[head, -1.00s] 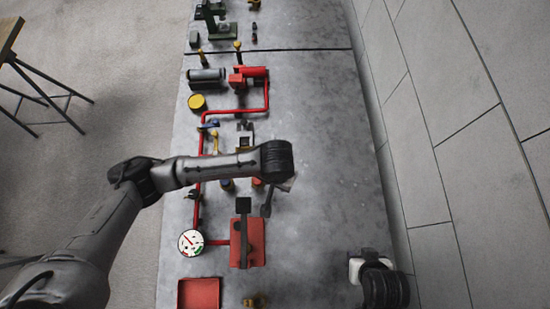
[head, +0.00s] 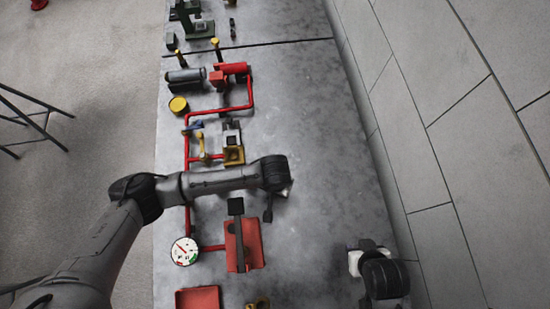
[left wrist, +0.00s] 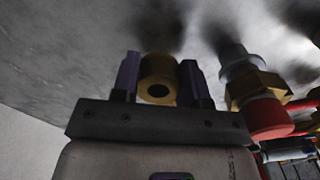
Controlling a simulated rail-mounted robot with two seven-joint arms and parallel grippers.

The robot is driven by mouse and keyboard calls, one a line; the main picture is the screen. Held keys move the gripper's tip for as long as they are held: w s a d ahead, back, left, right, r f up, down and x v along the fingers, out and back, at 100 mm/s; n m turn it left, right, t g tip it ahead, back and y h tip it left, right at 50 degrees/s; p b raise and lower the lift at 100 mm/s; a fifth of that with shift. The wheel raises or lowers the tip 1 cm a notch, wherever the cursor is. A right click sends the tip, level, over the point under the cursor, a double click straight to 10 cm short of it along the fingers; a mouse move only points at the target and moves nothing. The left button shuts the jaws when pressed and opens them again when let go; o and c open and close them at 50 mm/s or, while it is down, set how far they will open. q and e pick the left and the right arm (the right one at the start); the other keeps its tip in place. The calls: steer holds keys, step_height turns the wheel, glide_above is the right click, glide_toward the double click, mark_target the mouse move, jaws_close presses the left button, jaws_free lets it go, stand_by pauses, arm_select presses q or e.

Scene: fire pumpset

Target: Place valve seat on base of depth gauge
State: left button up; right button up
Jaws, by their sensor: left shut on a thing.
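My left gripper (left wrist: 158,80) is shut on a brass ring with a dark hole, which I take to be the valve seat (left wrist: 158,65). Both purple-grey fingers flank it in the left wrist view. In the head view my left forearm reaches across the bench, and its wrist hides the fingers and ring. A long dark tool with a square black head (head: 236,206) lies over a red block just nearer than my wrist; it may be the depth gauge, but I cannot tell. My right gripper (head: 356,262) is at the lower right, its fingers not visible.
A brass fitting with a red lower part (left wrist: 265,114) stands beside my left gripper. Red pipes (head: 187,165), a round white dial (head: 185,251), a yellow block (head: 233,156) and a red tray (head: 198,300) occupy the bench's left side.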

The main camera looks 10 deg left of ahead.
arm_select(q)
steer(key=shift+f, duration=0.7)
arm_select(e)
steer(key=shift+a+f, duration=0.1)
arm_select(q)
steer(key=shift+f, duration=0.15)
steer(key=o, duration=1.1)
step_height(320, 180, up, 11)
steer(key=shift+r+p, duration=0.15)
steer(key=shift+p, duration=0.6)
steer(key=shift+o, duration=1)
steer(key=shift+r, duration=0.5)
arm_select(e)
steer(key=shift+r, duration=0.8)
